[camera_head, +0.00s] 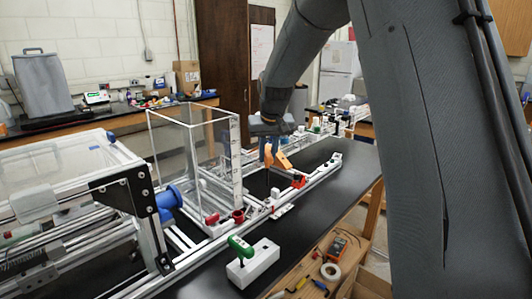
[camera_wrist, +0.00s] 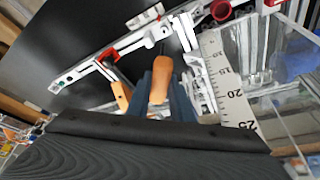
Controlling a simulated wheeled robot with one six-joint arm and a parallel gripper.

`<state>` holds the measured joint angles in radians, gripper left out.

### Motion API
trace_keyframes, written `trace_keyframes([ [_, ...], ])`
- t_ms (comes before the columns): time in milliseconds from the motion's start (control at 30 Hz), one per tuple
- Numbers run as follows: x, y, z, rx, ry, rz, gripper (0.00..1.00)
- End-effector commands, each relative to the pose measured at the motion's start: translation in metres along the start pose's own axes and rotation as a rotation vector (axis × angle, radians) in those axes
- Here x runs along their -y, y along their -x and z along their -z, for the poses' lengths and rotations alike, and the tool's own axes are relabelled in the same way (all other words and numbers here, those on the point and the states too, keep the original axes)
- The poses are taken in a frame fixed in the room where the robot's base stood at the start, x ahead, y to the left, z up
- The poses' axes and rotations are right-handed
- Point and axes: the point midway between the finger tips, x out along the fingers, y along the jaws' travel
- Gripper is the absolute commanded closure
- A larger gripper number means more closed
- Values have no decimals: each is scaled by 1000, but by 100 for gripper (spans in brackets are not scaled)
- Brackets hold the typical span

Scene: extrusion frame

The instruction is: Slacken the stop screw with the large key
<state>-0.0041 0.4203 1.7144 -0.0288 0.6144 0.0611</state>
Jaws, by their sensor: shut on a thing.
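My gripper (camera_head: 268,158) hangs above the white rail, beside the clear box. In the wrist view, my blue fingers (camera_wrist: 168,98) are shut on an orange handle (camera_wrist: 160,80), which looks like a key's handle. A short dark shank shows beyond the handle, towards the rail; its tip is hard to make out. A second orange piece (camera_wrist: 121,96) is just left of the fingers; it also shows in the head view (camera_head: 283,160). A red stop (camera_head: 298,181) sits on the rail and shows in the wrist view (camera_wrist: 108,57). I cannot make out its screw.
A green-handled tool (camera_head: 240,246) stands in a white block (camera_head: 254,263) on the black bench. A clear box (camera_head: 185,160) with a scale strip (camera_head: 235,160) stands left of the rail.

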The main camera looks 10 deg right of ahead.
Motion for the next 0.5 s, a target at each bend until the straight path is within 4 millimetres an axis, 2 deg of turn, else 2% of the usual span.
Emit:
trace_keyframes([
  [333,0,1,-2,0,2,1,100],
  [500,2,-11,-6,0,3,2,100],
])
